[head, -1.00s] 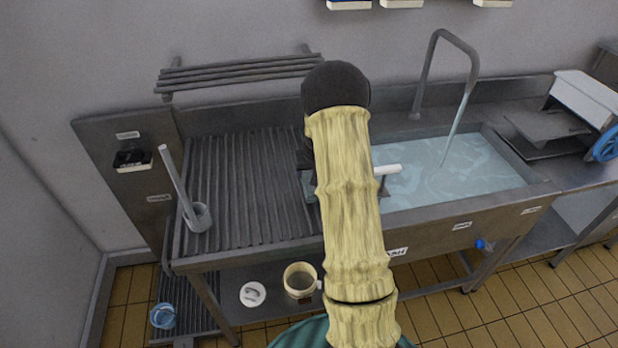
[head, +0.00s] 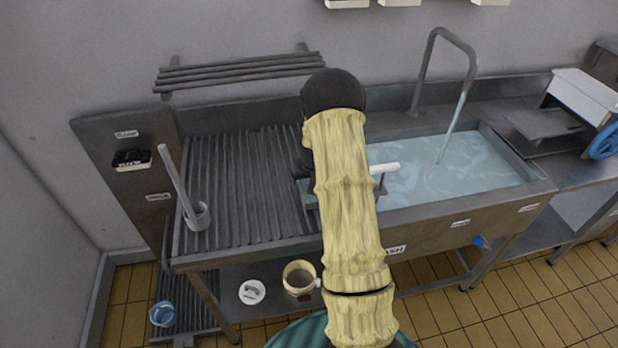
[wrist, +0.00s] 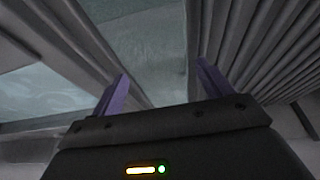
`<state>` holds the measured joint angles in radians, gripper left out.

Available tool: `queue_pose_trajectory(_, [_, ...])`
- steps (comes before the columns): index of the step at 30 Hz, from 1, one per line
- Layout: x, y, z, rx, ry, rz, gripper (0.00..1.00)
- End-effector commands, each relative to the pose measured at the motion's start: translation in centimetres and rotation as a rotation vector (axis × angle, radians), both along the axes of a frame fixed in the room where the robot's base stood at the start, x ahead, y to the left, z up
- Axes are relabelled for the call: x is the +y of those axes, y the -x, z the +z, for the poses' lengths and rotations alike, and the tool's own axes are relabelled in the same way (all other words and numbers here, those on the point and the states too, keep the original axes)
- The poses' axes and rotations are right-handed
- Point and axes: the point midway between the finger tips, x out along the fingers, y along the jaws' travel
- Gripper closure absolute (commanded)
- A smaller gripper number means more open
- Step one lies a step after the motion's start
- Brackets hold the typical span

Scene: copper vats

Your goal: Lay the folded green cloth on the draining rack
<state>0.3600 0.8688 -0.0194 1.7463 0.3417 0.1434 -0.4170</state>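The draining rack (head: 235,185) is the grey ribbed board left of the sink; its ribs also show in the wrist view (wrist: 275,50). My gripper (wrist: 163,88) has two purple fingers spread apart, with nothing visibly pinched between them. In the head view it is mostly hidden behind my pale arm, near the rack's right edge. A dull grey-green flat surface (wrist: 148,45) lies beyond the fingers in the wrist view; I cannot tell whether it is the folded green cloth. No cloth shows clearly in the head view, where my arm covers that area.
The water-filled sink (head: 450,170) lies right of the rack, under a curved tap (head: 430,75). A grey tube (head: 175,180) stands in a holder at the rack's left front. A slatted wall shelf (head: 240,70) hangs behind. A cream mug (head: 299,277) stands below.

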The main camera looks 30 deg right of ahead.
Motion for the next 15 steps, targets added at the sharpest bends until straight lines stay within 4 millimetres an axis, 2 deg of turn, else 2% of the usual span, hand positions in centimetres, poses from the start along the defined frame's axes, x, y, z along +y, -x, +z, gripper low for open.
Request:
queue_pose_trajectory(9, [0.1, 0.0, 0.1, 0.0, 0.0, 0.002, 0.15])
queue_pose_trajectory(15, [0.2, 0.2, 1.1, -0.002, 0.001, 0.002, 0.15])
